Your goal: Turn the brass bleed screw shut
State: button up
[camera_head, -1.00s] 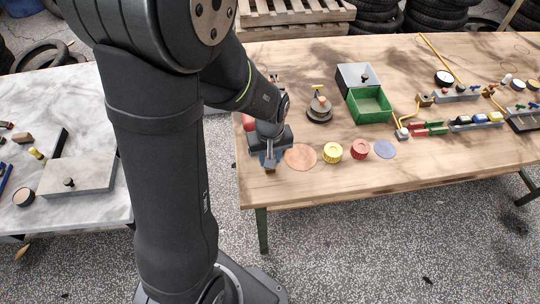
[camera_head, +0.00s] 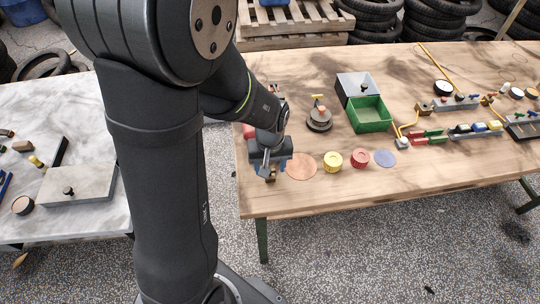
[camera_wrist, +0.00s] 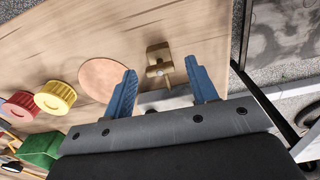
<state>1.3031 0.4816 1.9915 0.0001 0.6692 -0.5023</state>
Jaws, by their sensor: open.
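The brass bleed screw (camera_wrist: 162,70) shows in the wrist view as a small bar sticking out of a brass block (camera_wrist: 157,52) near the table's edge. My gripper (camera_wrist: 160,66) is open, with its blue fingers apart. The screw lies between the two fingertips in the picture, and I see no contact. In the head view my gripper (camera_head: 267,170) is low over the table's near left corner. It hides much of the brass fitting (camera_head: 271,178) there.
A copper-coloured disc (camera_head: 301,166) lies right of the fitting, then a yellow cap (camera_head: 333,161), a red cap (camera_head: 360,158) and a blue disc (camera_head: 385,158). A green bin (camera_head: 370,116) stands farther back. The table's front edge is close to the fitting.

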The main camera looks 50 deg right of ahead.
notch_tip(320, 180, up, 17)
jog(key=shift+r, duration=0.15)
dwell(0.8)
notch_tip(320, 180, down, 18)
jog(key=shift+r, duration=0.2)
dwell(0.3)
jog(key=shift+r, duration=0.15)
